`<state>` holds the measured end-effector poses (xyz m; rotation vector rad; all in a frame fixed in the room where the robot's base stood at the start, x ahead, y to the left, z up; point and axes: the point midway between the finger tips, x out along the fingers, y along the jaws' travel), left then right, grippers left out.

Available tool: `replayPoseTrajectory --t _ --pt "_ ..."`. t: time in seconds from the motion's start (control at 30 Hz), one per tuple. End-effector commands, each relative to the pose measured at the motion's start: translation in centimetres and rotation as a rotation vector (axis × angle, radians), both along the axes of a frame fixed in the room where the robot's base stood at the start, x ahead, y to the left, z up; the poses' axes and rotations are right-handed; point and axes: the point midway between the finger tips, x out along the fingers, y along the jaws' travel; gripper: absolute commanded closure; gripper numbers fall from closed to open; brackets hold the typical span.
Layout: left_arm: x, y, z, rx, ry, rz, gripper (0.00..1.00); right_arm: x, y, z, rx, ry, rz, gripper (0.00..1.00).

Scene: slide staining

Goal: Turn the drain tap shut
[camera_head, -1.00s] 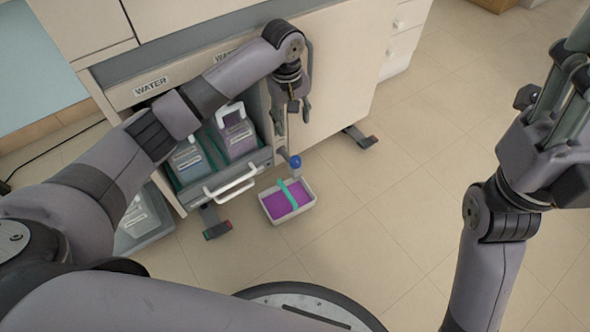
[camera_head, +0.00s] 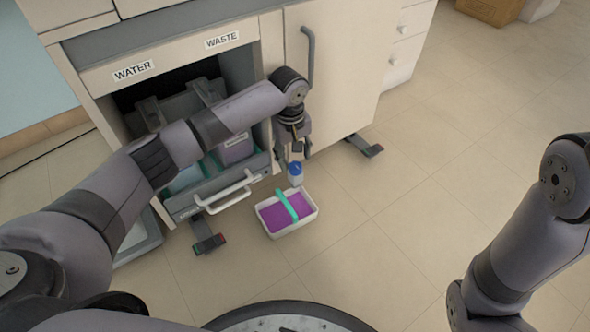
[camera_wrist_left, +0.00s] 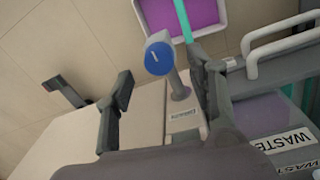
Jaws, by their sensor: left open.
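In the left wrist view the knob (camera_wrist_left: 158,58) shows a short white mark and sits beside a grey pipe (camera_wrist_left: 178,84). My left gripper (camera_head: 295,157) points down just above the knob. In the left wrist view its open fingers (camera_wrist_left: 160,82) stand on either side of the knob and pipe, and I see no clear contact. My right arm shows at the right, but its gripper is out of view.
A white tray (camera_head: 294,231) with purple liquid and a teal bar stands on the floor below the tap. A drawer with a white handle (camera_head: 228,190) holds containers left of the tap. A cabinet foot (camera_head: 209,243) juts out.

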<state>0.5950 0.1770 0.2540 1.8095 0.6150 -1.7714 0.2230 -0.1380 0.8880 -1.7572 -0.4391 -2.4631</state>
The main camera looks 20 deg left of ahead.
Motion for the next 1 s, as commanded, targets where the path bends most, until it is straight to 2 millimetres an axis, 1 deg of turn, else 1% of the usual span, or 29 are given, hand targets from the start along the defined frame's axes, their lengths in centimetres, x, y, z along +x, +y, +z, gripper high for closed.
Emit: replayPoseTrajectory --t 0.03,0.1,0.2,0.37,0.63,1.0 --pt "0.0 0.0 -1.2 0.0 0.0 0.0 0.49 -0.7 0.0 -0.4 0.0 -0.021 0.0 0.49" --pt "0.0 -0.1 -2.1 0.0 0.0 -0.001 0.49 -0.7 0.0 -1.0 -0.002 -0.019 -0.001 0.49" --pt "0.1 -0.2 -2.9 -0.001 0.0 -0.001 0.49 -0.9 0.1 -1.4 -0.002 -0.025 -0.001 0.49" --pt "0.1 -0.2 -3.5 -0.001 -0.001 -0.001 0.49 -1.0 0.1 -1.6 -0.002 -0.028 -0.001 0.49" --pt "0.1 -0.2 -3.4 -0.001 -0.001 -0.001 0.49 -1.1 0.1 -1.5 -0.002 -0.028 -0.002 0.49" --pt "0.1 -0.2 -3.4 -0.001 -0.001 -0.001 0.74 -1.1 0.1 -1.5 -0.003 -0.029 -0.001 0.49"
